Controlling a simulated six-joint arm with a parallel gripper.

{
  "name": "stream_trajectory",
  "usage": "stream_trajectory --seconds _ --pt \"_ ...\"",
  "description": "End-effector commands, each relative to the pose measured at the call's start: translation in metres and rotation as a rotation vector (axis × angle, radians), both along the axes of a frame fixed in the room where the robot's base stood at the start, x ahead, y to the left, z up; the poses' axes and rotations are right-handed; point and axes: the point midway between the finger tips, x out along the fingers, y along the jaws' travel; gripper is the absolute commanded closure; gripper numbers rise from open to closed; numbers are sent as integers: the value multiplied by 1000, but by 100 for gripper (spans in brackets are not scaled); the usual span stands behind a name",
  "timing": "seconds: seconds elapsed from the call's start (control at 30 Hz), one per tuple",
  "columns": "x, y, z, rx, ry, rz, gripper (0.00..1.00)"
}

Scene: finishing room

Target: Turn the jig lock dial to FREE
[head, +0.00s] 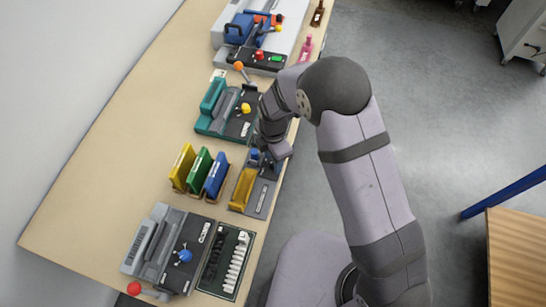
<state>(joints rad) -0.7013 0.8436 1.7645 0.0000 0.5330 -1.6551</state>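My gripper (272,150) points down at the table's right edge, over the far end of a small grey fixture (265,196) with a yellow block (244,188). A small blue part (254,155) shows beside the gripper; I cannot tell whether it is a dial or whether the gripper touches it. My arm and wrist hide much of this spot, and the fingertips cannot be made out. No FREE marking is readable, so I cannot tell for sure which part is the jig lock dial.
Yellow, green and blue upright holders (200,172) stand left of the fixture. A teal machine (213,120) with a yellow knob stands beyond. A grey machine (146,246) with a blue knob (184,256) and a dark tray (224,262) is nearer.

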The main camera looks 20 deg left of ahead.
Motion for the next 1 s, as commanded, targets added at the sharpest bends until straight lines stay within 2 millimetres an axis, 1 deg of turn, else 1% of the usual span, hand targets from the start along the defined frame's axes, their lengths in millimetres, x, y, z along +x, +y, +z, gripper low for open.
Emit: stream_trajectory --seconds 0.27,0.3,0.33,0.43,0.47,0.77,1.0 --pt "0 0 -2 0 0 0 60" --pt "0 0 -1 0 0 0 65" --pt "0 0 -1 0 0 0 72" --pt "0 0 -1 0 0 0 96" --pt "0 0 -1 0 0 0 100" --pt "0 0 -1 0 0 -19 100" --pt "0 0 -2 1 -1 -116 100"
